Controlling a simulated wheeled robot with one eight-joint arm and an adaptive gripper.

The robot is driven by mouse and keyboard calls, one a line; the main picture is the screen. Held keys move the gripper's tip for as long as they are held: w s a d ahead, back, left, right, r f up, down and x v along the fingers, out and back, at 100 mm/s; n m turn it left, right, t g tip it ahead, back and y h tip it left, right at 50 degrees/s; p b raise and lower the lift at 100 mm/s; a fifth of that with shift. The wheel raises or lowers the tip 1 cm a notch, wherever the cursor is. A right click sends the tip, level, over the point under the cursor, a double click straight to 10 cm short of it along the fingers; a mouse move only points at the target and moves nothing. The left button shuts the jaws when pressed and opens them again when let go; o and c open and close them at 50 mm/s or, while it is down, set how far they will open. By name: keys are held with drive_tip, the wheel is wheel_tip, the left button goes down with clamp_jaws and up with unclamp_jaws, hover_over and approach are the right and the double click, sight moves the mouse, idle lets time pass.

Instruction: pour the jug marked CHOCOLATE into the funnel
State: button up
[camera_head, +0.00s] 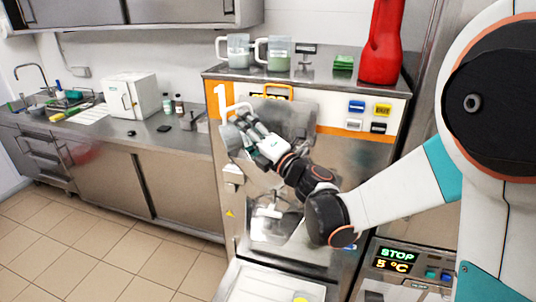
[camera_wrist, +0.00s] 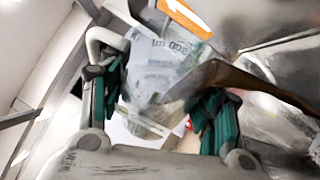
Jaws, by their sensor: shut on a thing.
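My gripper (camera_head: 247,127) is shut on a clear measuring jug (camera_head: 231,139) at the upper left of the machine front. The jug is strongly tilted, and its white handle (camera_wrist: 101,42) shows at the left in the wrist view. Printed scale marks show on the jug wall (camera_wrist: 165,62). A brown band lies by the jug's right side in the wrist view; I cannot tell whether it is the contents or a stream. No CHOCOLATE mark is readable. The steel funnel (camera_head: 297,116) is on the machine front, right of the jug and partly behind my gripper.
Two handled jugs, one whitish (camera_head: 238,52) and one greenish (camera_head: 279,54), stand on the machine top, with a red bottle (camera_head: 381,45) at the right. A steel counter (camera_head: 150,135) with a white box (camera_head: 130,96) runs left. The tiled floor (camera_head: 75,255) is clear.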

drive_tip(key=shift+w+d+f+m+b, duration=0.1)
drive_tip(key=shift+d+f+m+b, duration=0.05)
drive_tip(key=shift+m+b, duration=0.2)
drive_tip(key=shift+m+t, duration=0.25)
drive_tip(key=shift+t, duration=0.25)
drive_tip(key=shift+r+m+b, duration=0.35)
drive_tip(key=shift+m+b, duration=0.25)
drive_tip(key=shift+m, duration=0.1)
drive_tip(key=shift+d+r+m+t, duration=0.2)
drive_tip(key=shift+r+m+t, duration=0.5)
drive_tip(key=shift+r+m, duration=0.15)
